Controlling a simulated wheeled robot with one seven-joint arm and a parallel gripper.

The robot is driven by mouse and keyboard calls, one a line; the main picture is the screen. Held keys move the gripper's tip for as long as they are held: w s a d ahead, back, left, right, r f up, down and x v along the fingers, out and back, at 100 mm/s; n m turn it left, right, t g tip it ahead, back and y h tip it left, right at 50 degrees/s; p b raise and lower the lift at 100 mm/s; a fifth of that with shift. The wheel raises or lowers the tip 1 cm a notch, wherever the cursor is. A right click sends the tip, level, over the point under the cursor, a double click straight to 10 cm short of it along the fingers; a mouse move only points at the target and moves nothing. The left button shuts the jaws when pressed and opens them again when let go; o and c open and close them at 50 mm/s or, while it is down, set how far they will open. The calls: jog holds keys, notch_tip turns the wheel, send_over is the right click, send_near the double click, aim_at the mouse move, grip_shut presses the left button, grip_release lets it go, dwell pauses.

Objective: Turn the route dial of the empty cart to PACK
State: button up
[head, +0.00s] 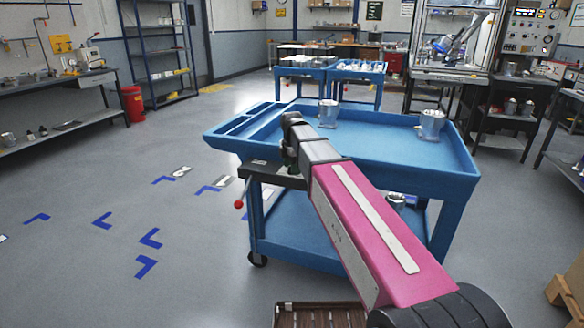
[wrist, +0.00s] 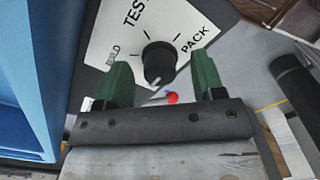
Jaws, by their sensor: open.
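The black route dial knob (wrist: 158,62) sits on a white plate (wrist: 100,45) in the wrist view. The plate reads TEST at the top, PACK at the right and a small word at the left. A white mark shows at the knob's lower edge; I cannot tell surely where it points. My gripper (wrist: 162,66) is open, its green fingers on either side of the knob; contact is not clear. In the head view my arm reaches to the near blue cart (head: 375,150), hiding the dial. Metal housings (head: 328,113) (head: 432,122) stand on its top tray.
A red ball (head: 239,204) sticks out at the cart's near left. Another housing (head: 396,200) is on its lower shelf. Two blue carts (head: 306,72) (head: 356,70) with items stand behind. The floor at left is open, with blue corner marks (head: 150,238).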

jog(key=shift+f, duration=0.15)
jog(key=shift+c, duration=0.4)
jog(key=c, duration=0.9)
jog(key=shift+o, duration=0.2)
